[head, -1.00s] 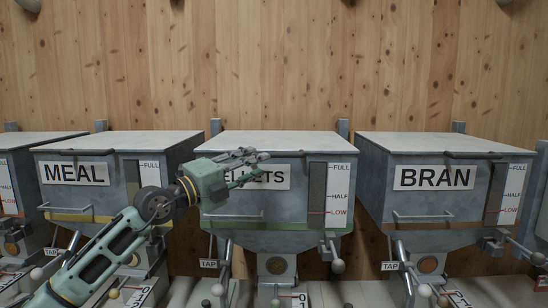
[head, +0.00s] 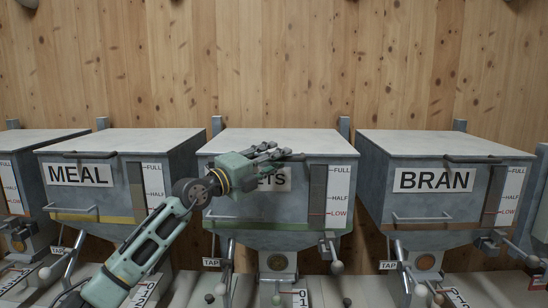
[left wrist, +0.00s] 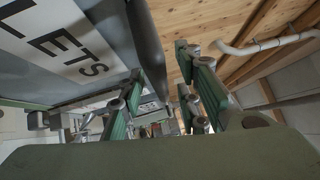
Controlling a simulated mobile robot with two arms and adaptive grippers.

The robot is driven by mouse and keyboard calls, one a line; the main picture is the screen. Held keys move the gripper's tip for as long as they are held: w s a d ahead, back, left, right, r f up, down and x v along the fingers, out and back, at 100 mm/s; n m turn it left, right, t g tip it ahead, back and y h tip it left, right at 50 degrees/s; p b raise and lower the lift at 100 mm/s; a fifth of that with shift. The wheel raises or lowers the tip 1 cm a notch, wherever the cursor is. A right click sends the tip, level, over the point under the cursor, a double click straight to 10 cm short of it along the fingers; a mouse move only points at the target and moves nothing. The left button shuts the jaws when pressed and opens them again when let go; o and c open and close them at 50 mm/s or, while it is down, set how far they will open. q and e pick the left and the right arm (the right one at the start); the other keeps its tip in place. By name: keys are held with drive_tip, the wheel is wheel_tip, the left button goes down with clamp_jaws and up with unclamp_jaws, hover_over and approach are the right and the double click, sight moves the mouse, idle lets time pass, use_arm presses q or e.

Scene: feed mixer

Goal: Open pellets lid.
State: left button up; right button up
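The PELLETS bin (head: 240,208) is the middle grey hopper, and its flat lid (head: 300,142) looks shut. A dark handle bar (head: 299,157) runs along the lid's front edge. My left gripper (head: 272,153) is at this front edge, covering part of the bar and the label. In the left wrist view the green fingers of the gripper (left wrist: 160,105) stand apart. A dark bar (left wrist: 150,50), seemingly the lid handle, runs between them, next to the PELLETS label (left wrist: 65,40). Whether the fingers touch it cannot be told. My right gripper is not in view.
The MEAL bin (head: 100,200) stands left and the BRAN bin (head: 430,205) right, both with lids down. A wooden wall (head: 280,60) rises behind. Tap levers (head: 336,266) with ball knobs stick out below the bins.

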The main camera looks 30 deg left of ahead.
use_arm(q)
drive_tip(key=shift+c, duration=0.2)
clamp_jaws()
idle(0.4)
